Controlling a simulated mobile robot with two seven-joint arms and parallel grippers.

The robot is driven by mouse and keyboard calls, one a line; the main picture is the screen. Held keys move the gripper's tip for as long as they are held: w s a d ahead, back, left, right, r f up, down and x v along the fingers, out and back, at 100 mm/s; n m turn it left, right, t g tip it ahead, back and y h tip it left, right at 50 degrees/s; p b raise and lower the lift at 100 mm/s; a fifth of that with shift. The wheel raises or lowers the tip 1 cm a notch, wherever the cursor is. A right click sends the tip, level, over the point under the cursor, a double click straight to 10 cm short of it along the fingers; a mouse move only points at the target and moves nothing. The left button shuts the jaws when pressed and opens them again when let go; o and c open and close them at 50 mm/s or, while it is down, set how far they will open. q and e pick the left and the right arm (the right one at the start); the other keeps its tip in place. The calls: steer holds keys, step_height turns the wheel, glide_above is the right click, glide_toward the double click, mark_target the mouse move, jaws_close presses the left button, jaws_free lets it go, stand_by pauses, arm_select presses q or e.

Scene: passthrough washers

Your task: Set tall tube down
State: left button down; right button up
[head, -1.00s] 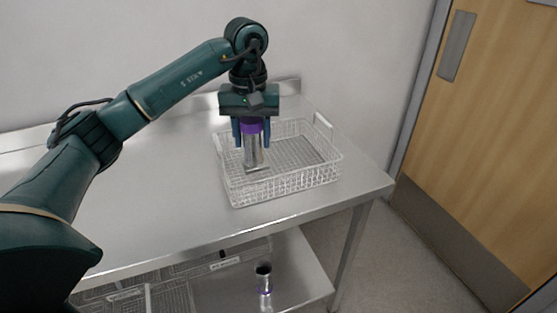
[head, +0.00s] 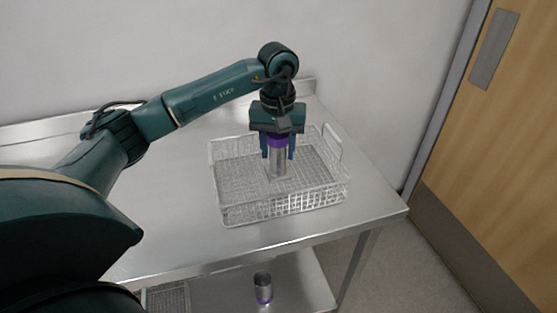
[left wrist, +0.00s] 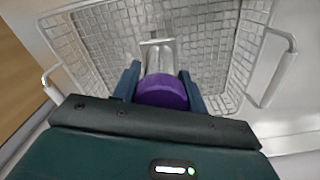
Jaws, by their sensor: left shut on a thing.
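The tall tube (head: 278,162) is a silver metal cylinder with a purple band near its top. My left gripper (head: 277,150) points down and is shut on the tube at the purple band. The tube is upright inside the wire basket (head: 240,214), near its middle; I cannot tell whether its lower end touches the basket floor. In the left wrist view the purple top (left wrist: 162,92) sits between the two fingers, with the basket mesh (left wrist: 205,45) beyond. My right gripper is not in view.
The basket stands on a steel table (head: 170,220) against the wall. A wooden door (head: 510,130) is at the right. The table left of the basket is clear.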

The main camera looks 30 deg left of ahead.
mark_target(278, 161)
arm_select(q)
step_height(278, 161, down, 4)
steer(key=shift+r+p, duration=0.1)
steer(key=shift+p, duration=0.2)
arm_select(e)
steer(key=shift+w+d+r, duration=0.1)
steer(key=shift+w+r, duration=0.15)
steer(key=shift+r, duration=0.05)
arm_select(q)
steer(key=shift+f, duration=0.25)
steer(key=c, duration=0.8)
jaws_free()
steer(key=shift+r, duration=0.15)
step_height(278, 161, up, 12)
steer(key=shift+r+b, duration=0.1)
steer(key=shift+b, duration=0.75)
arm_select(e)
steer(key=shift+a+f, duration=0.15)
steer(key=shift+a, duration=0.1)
